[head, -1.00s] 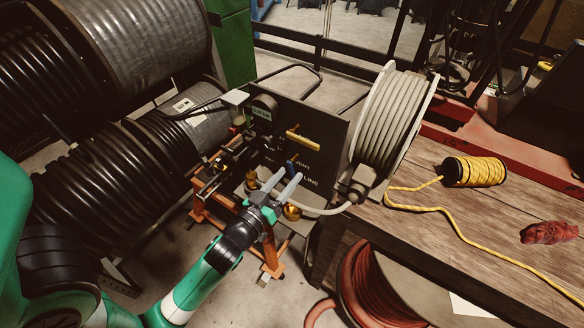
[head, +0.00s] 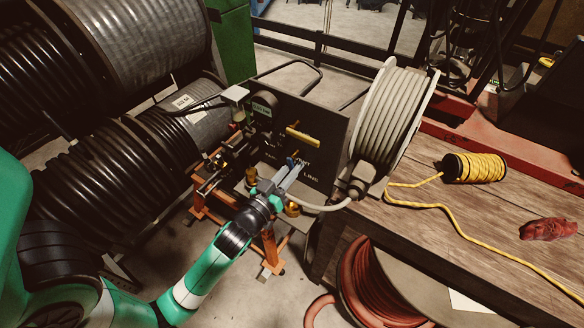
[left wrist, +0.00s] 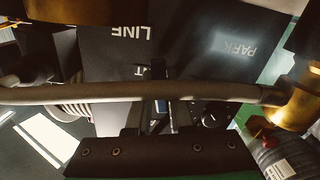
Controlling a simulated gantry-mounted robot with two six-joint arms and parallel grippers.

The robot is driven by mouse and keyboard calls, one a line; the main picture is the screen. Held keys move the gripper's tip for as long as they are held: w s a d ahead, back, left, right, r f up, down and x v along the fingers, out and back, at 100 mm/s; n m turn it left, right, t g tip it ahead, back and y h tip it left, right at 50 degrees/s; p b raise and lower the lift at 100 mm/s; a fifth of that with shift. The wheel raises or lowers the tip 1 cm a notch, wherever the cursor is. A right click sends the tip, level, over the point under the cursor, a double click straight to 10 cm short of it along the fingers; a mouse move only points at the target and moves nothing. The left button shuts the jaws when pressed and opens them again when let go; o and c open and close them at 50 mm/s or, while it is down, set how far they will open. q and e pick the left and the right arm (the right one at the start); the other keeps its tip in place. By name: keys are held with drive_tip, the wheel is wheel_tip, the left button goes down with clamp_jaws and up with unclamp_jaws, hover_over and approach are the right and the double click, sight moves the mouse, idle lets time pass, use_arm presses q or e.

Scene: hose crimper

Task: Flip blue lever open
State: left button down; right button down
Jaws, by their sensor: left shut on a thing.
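The blue lever (head: 290,161) is a small blue piece low on the front of the dark crimper panel (head: 322,135) in the head view, mostly covered by my fingers. My left gripper (head: 291,168) reaches it from below, with its grey fingers close together and shut on the lever. In the left wrist view, the panel (left wrist: 205,45) shows upside-down "LINE" and "PARK" lettering. A hose crosses in front there, and the grip on the lever is not clear. My right gripper is in neither view.
A yellow handle (head: 303,137) sits above the blue lever. Brass fittings (head: 291,209) are close by. The wooden bench (head: 450,225) holds a yellow rope spool (head: 475,168) and a red rag (head: 548,229).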

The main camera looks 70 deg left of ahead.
use_arm(q)
drive_tip(key=shift+s+a+r+m+p, duration=0.15)
drive_tip(key=shift+a+m+p, duration=0.05)
drive_tip(key=shift+m+p, duration=0.6)
drive_tip(key=shift+a+m, duration=0.1)
drive_tip(key=shift+m, duration=0.4)
drive_tip(key=shift+f, duration=0.2)
drive_tip(key=c, duration=0.8)
unclamp_jaws()
drive_tip(key=shift+s, duration=0.1)
